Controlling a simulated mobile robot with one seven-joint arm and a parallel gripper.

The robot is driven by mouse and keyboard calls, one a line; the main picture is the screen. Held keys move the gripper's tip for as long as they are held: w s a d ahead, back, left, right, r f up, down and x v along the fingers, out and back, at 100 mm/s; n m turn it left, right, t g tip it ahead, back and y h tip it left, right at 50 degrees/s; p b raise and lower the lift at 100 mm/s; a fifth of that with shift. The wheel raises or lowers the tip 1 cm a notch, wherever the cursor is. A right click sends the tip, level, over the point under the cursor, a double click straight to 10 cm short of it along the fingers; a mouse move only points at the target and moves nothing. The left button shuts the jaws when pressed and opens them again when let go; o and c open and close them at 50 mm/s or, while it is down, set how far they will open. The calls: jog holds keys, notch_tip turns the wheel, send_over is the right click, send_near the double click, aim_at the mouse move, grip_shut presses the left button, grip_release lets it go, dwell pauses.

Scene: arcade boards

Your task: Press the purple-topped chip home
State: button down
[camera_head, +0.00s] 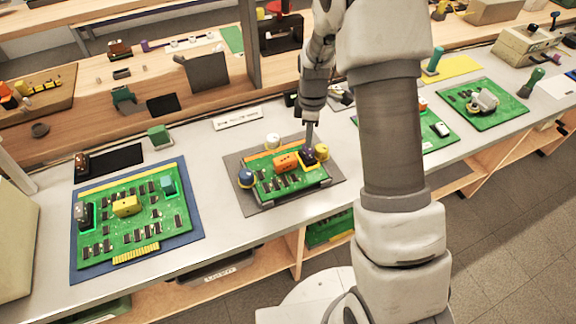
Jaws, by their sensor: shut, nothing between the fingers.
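The middle green board (290,180) lies on a dark grey mat (249,206) on the bench. The purple-topped chip (307,157) is a small dark block near the board's upper right. My gripper (309,138) points down, shut and empty, with its tips right at or just above the chip's top. I cannot tell whether they touch it. The tips hide part of the chip, and how deep it sits cannot be seen.
Close to the chip stand a yellow-topped part (321,151) and an orange part (286,161). A blue-topped part (246,177) and a white-topped part (272,140) stand at the board's edges. Another green board (110,250) lies left. Bare bench separates the two mats.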

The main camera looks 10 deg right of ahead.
jog(key=shift+f, duration=0.15)
jog(key=shift+f+b, duration=0.8)
jog(key=shift+f, duration=0.1)
jog(key=shift+r+p, duration=0.95)
jog(key=shift+r, duration=0.65)
